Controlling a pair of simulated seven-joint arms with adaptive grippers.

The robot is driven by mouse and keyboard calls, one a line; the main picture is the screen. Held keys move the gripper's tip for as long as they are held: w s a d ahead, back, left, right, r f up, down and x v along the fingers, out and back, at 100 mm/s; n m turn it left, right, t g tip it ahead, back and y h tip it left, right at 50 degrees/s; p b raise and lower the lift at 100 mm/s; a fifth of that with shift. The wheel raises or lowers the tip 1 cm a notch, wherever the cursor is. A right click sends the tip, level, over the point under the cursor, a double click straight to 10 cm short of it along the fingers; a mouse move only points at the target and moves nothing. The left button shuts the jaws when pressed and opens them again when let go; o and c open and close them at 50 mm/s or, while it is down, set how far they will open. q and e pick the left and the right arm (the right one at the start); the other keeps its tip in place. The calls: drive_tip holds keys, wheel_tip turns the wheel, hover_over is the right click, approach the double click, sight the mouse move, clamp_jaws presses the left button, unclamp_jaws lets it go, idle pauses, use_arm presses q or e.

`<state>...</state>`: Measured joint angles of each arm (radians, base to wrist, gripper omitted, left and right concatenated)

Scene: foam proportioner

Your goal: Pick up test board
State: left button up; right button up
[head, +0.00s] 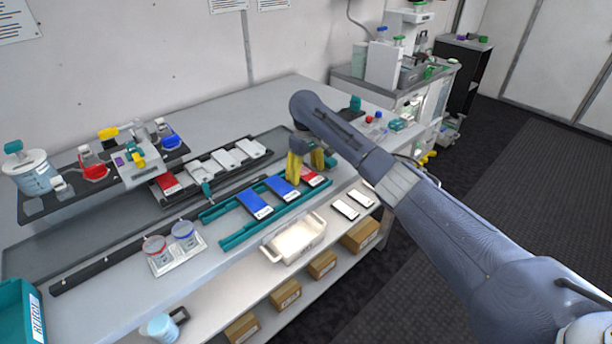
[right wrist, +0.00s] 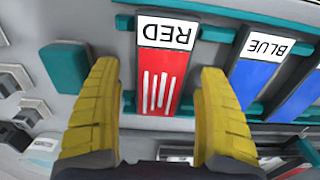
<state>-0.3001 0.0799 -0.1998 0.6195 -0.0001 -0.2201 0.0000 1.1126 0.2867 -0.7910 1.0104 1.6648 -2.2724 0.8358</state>
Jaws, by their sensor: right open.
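A red board (right wrist: 163,70) with a white label reading RED and white stripes lies under my right gripper (right wrist: 163,110) in the right wrist view. The gripper's yellow fingers are open, one on either side of the board's striped end; I cannot tell whether they touch it. In the head view my right gripper (head: 307,168) is over the right end of the teal rack (head: 237,238), and the red board (head: 317,180) is partly hidden by it. Two blue boards (head: 255,204) lie beside it in the rack, and one blue label (right wrist: 266,48) reads BLUE. My left gripper is not in view.
A black rack (head: 213,172) behind holds several white boards and another red one (head: 168,184). Flasks and a bucket (head: 30,173) stand at the left.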

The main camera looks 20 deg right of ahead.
drive_tip(key=c, duration=1.3)
drive_tip(key=shift+o, duration=0.2)
drive_tip(key=shift+r, duration=0.1)
